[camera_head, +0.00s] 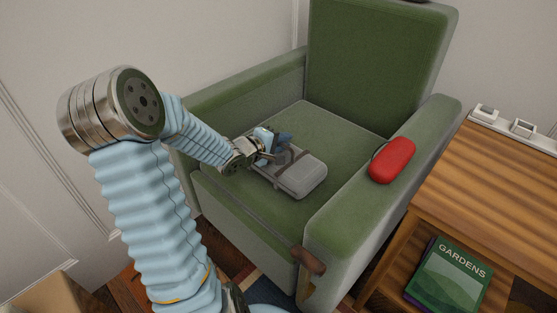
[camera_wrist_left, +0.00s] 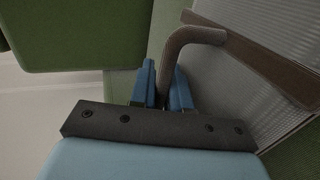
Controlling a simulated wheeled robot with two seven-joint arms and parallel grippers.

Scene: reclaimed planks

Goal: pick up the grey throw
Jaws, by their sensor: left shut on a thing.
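The grey throw (camera_head: 304,176) is a folded bundle with brown straps, lying on the seat of the green armchair (camera_head: 345,50). The ribbed grey side of the throw (camera_wrist_left: 235,75) fills the right of that view. I cannot tell whether the throw is lifted off the seat. My right gripper is not in view.
A red case (camera_head: 392,160) lies on the chair's right armrest. A wooden table (camera_head: 500,185) stands at right, with a white strip (camera_head: 515,128) on top and a green "GARDENS" book (camera_head: 448,280) below. A cardboard box (camera_head: 48,298) is at lower left.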

